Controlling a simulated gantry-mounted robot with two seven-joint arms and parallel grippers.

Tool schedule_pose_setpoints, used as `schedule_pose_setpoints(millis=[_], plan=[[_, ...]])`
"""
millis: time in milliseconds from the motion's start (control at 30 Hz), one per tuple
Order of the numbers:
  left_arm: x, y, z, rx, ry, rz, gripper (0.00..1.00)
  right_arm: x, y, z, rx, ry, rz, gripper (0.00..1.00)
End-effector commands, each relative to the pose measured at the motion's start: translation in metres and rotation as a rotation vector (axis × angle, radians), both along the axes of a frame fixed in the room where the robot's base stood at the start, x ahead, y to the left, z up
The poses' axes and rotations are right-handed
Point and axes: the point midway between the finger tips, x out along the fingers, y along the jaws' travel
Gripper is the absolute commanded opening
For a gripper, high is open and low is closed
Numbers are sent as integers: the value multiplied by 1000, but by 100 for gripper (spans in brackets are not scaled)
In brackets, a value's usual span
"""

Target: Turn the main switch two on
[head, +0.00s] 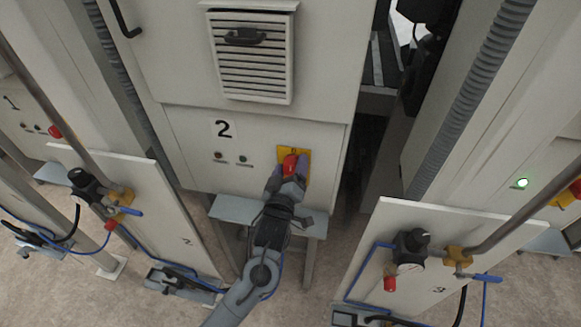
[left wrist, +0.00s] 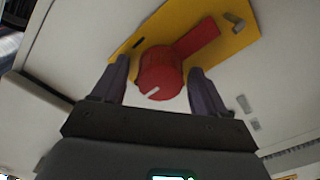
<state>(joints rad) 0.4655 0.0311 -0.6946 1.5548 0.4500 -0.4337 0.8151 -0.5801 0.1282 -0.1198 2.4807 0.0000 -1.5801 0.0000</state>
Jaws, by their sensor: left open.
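The main switch two is a red rotary knob (head: 290,163) on a yellow plate (head: 306,156), on the front panel of the cabinet marked 2. In the left wrist view the red knob (left wrist: 160,74) has a white mark on its face, and a red tab extends to the upper right over the yellow plate (left wrist: 240,38). My left gripper (head: 288,172) is at the knob. In the left wrist view its two dark fingers (left wrist: 157,82) stand open, one on each side of the knob, with gaps visible. My right gripper is not in view.
A grey ledge (head: 235,209) sits below the panel. Panels with valves and gauges stand at left (head: 135,215) and right (head: 440,225). A vent grille (head: 252,75) is above.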

Motion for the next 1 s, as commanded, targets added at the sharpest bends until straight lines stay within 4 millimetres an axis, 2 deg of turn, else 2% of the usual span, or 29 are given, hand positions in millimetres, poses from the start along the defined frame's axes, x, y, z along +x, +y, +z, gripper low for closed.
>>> schedule_pose_setpoints(millis=[267, 633, 1000], plan=[[1, 0, 0, 0, 0, 0, 73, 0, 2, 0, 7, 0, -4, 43], [1, 0, 0, 0, 0, 0, 20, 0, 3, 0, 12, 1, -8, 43], [1, -1, 2, 65, -13, 1, 19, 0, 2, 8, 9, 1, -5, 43]])
